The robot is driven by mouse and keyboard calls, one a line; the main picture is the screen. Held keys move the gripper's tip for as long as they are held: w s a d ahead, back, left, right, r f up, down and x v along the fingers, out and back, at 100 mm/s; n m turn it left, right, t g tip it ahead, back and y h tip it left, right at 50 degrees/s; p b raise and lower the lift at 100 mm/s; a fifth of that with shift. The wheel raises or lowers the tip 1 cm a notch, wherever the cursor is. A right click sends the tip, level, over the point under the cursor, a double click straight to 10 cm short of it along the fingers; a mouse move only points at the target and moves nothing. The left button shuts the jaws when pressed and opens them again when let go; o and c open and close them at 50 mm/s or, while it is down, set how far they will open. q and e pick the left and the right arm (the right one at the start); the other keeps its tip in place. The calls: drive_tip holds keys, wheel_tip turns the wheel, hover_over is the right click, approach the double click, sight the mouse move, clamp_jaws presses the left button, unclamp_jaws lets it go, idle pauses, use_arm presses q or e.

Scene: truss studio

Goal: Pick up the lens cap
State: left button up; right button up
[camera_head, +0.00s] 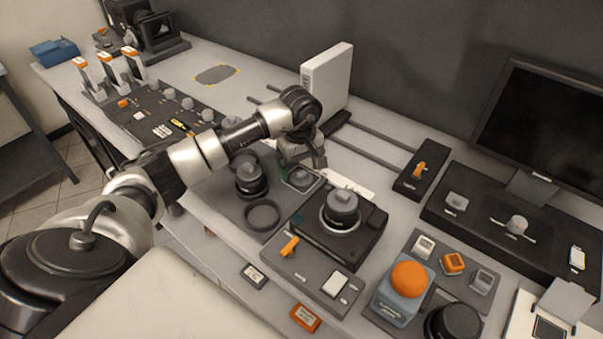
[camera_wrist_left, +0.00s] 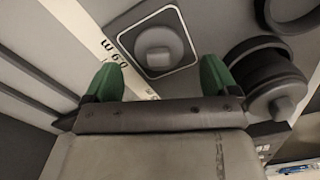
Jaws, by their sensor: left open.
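What looks like the lens cap (camera_wrist_left: 158,50), a round grey disc with a raised grip, lies on a dark square pad with a light outline (camera_wrist_left: 180,14) in the left wrist view. In the head view the pad (camera_head: 301,180) is partly covered by my left gripper (camera_head: 298,172). The left gripper is open and empty. In the left wrist view its green fingertips (camera_wrist_left: 160,77) are apart, with the cap ahead between their lines and not touched. My right gripper is not in view.
A dark lens-like cylinder (camera_head: 250,180) and a dark ring (camera_head: 262,214) stand close left of the pad. A black block with a knobbed cylinder (camera_head: 342,207) stands to the right. A white upright box (camera_head: 327,78) is behind the gripper. The bench is crowded.

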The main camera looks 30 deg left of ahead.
use_arm(q)
drive_tip(key=shift+f, duration=1.1)
drive_tip(key=c, duration=1)
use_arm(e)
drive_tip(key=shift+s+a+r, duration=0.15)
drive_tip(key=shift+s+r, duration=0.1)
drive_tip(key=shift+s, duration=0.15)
